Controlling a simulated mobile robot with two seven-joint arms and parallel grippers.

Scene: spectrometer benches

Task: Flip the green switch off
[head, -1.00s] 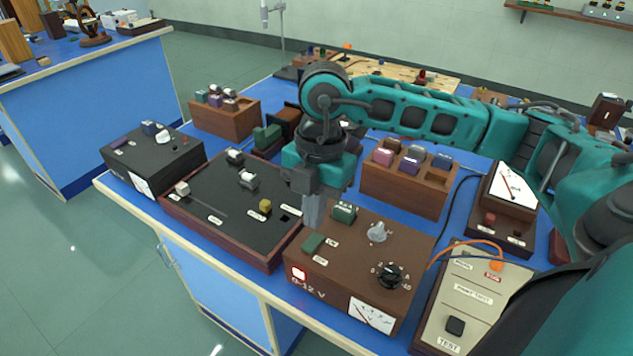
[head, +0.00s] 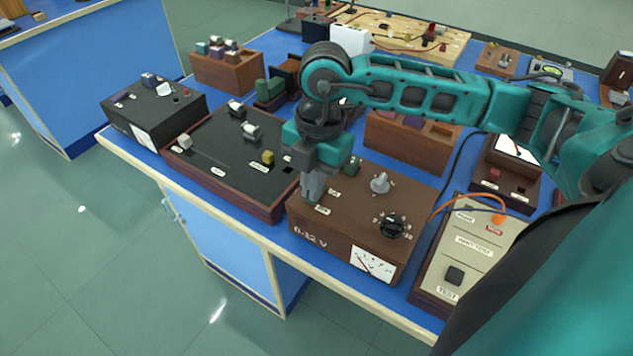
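The brown power supply box (head: 340,230), marked 0-12 V, stands at the bench's front edge. In the earlier frame a flat green switch shows on its top left; now my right gripper (head: 312,194) covers that spot, so the switch and its position are hidden. The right gripper points down with its fingers together, at or just above the box top. I cannot tell whether it touches the switch. No red light shows at the box's front left corner. A second small green part (head: 353,164) sits farther back on the box. My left gripper is out of view.
A black panel box (head: 225,175) stands close on the left. A grey knob (head: 380,183), black dial (head: 391,226) and meter (head: 372,263) are on the brown box. A beige test box (head: 465,245) with an orange cable stands right. A wooden block rack (head: 410,145) is behind.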

